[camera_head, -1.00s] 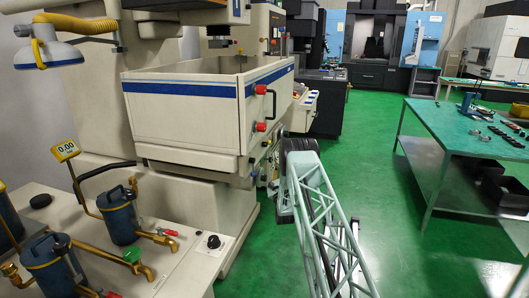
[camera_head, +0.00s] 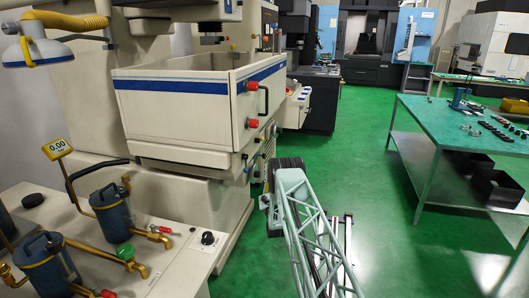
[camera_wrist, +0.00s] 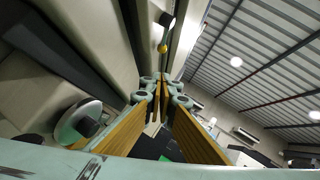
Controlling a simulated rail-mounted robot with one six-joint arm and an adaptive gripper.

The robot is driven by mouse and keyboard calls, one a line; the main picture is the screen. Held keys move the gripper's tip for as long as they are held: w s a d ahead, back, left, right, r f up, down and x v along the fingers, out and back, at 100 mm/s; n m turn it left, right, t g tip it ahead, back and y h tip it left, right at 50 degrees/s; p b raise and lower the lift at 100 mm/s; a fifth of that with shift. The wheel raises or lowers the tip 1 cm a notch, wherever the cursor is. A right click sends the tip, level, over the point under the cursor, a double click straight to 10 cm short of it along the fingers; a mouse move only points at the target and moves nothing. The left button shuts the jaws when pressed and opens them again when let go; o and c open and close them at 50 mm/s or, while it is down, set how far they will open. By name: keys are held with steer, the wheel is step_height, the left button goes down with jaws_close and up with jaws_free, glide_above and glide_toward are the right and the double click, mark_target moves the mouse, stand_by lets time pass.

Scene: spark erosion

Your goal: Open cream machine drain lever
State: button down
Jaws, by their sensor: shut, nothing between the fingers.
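The cream machine (camera_head: 180,110) with a blue stripe stands at left centre in the head view. Red knobs (camera_head: 252,123) and a black handle (camera_head: 264,100) are on its right side. I cannot tell the drain lever for certain in the head view; small fittings (camera_head: 246,160) sit low on that side, near my arm. In the wrist view, my gripper (camera_wrist: 164,84) has its fingers together and empty. A dark-ended piece with a yellow part (camera_wrist: 163,48) shows beyond the fingertips, apart from them, against a cream surface. I cannot tell whether it is the lever.
A cream bench (camera_head: 180,262) with blue canisters (camera_head: 112,213) and brass taps is at lower left. A green-topped table (camera_head: 425,117) with small parts stands at right. Green floor (camera_head: 350,150) between them is clear.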

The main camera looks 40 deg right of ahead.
steer(key=shift+w, duration=0.1)
steer(key=a+r+b+x, duration=0.2)
steer(key=b+x, duration=0.1)
steer(key=x, duration=0.9)
steer(key=shift+d+r, duration=0.15)
steer(key=shift+r, duration=0.05)
stand_by(0.3)
steer(key=shift+w+r, duration=0.1)
steer(key=shift+r, duration=0.1)
stand_by(0.3)
